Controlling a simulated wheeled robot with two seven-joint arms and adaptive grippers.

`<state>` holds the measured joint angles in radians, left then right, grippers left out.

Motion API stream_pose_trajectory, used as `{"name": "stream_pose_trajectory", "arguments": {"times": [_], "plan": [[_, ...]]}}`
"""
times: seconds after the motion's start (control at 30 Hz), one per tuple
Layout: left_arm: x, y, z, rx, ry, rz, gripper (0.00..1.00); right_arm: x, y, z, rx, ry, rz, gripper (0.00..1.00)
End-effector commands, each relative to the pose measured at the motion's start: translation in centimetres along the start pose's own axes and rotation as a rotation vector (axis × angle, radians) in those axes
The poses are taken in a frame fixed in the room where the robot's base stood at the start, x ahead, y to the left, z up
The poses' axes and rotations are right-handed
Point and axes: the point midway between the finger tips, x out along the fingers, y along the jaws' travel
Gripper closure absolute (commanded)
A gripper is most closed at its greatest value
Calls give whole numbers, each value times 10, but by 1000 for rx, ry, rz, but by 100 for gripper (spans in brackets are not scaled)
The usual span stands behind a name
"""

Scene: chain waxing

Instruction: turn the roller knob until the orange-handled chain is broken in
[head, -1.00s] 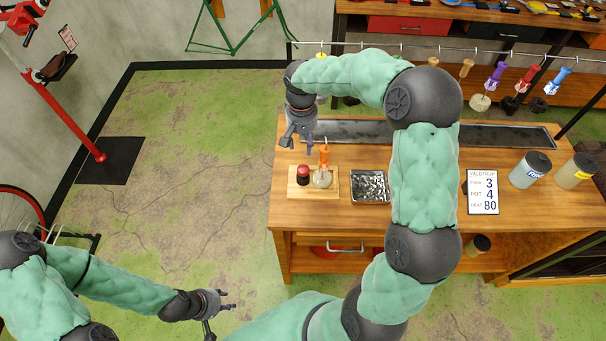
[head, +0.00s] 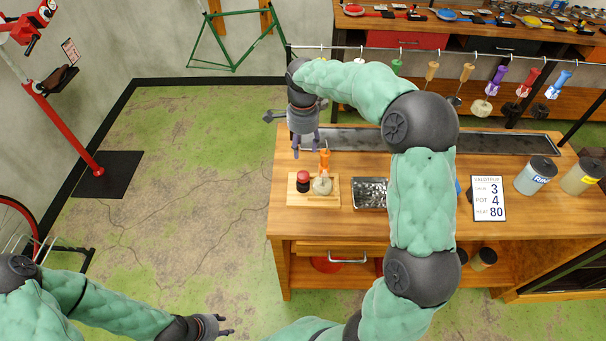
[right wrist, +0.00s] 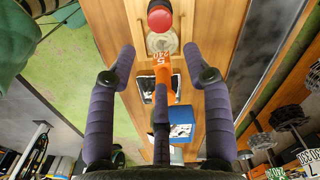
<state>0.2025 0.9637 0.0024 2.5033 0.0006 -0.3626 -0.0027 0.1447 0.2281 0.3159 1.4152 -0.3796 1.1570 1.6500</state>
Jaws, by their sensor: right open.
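A small wooden board (head: 329,201) on the bench carries a red-topped knob (head: 303,180) and, to its right, a pale coiled chain (head: 322,186) with an upright orange handle (head: 324,161). My right gripper (head: 306,150) is open and empty, fingers down, above and behind the board. In the right wrist view, its spread purple fingers (right wrist: 160,60) flank the orange handle (right wrist: 162,77), apart from it. The coil (right wrist: 162,42) and red knob (right wrist: 159,18) lie beyond. My left gripper (head: 226,326) is low at the bottom edge, empty, partly cut off, fingers apart.
A metal tray (head: 370,194) stands right of the board, a long dark trough (head: 480,143) behind. A card (head: 488,198) and jars (head: 535,176) stand farther right. A rail (head: 450,53) with hanging handled chains crosses behind the bench. Open floor (head: 180,180) lies left.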

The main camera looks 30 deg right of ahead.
Motion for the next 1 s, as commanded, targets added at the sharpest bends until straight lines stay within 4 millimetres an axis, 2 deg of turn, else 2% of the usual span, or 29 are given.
{"name": "stream_pose_trajectory", "arguments": {"times": [0.03, 0.2, 0.6, 0.8, 1.0], "plan": [[2, -1, 0, 0, 0, 0, 60, 12, 1, 0, 0, 0, 4, 50], [6, -2, 0, 0, 0, 0, 60, 44, 1, 0, -1, -1, 5, 50], [14, -5, 0, 0, 0, 0, 60, 112, 1, 0, -1, -1, 3, 50], [16, -6, 0, 0, 0, 0, 60, 128, 0, 0, -2, 0, 2, 50], [16, -6, -1, 0, 0, 0, 60, 131, 0, 0, -2, 0, 0, 50]]}}
